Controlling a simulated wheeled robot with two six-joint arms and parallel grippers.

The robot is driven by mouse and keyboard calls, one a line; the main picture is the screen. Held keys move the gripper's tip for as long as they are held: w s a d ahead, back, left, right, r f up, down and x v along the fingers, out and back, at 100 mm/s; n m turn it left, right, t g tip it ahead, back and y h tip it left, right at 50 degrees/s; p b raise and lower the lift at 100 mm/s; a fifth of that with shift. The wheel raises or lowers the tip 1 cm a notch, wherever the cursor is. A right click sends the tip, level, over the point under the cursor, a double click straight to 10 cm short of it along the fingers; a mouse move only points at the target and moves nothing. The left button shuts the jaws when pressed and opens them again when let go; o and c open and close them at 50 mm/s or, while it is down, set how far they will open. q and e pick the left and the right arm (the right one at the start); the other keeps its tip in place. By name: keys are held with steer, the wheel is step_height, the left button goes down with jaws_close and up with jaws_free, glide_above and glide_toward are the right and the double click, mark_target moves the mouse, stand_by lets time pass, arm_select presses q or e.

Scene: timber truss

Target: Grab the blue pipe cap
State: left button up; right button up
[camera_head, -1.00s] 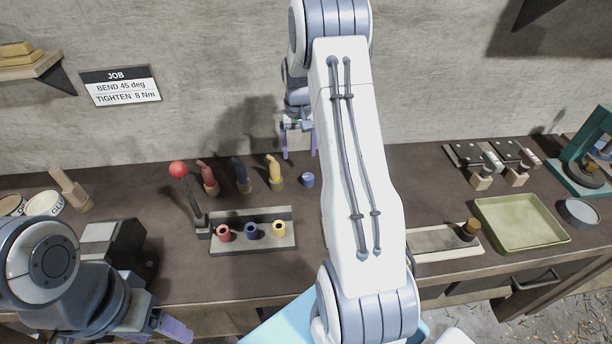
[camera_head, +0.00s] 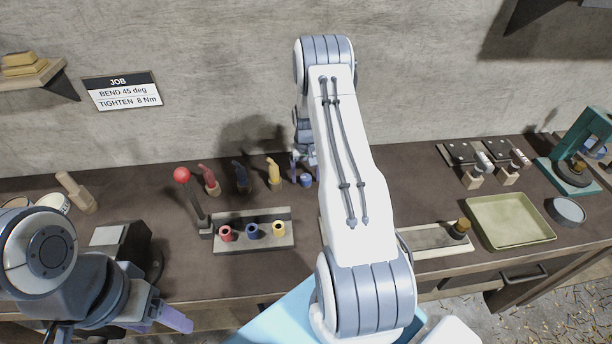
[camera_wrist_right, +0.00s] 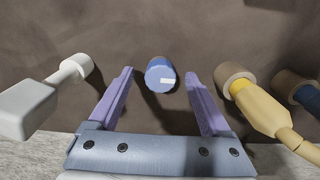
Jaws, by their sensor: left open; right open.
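The blue pipe cap (camera_head: 306,180) stands on the bench near the back wall, right of the yellow-handled tool. In the right wrist view the blue cap (camera_wrist_right: 161,76) shows a round top with a small white label. It lies between and just beyond the tips of my right gripper (camera_wrist_right: 160,75), which is open and empty. In the head view my right gripper (camera_head: 305,160) is low over the cap, partly hidden by my arm. My left gripper (camera_head: 160,318) is open and empty at the lower left, in front of the bench.
Tools with yellow (camera_head: 274,172), blue (camera_head: 241,176) and red (camera_head: 209,180) handles stand left of the cap. A block (camera_head: 284,241) holds red, blue and yellow sockets. A green tray (camera_head: 508,221) sits at right.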

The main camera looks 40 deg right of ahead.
steer(key=shift+f, duration=0.1)
jaws_close()
steer(key=shift+r, duration=0.2)
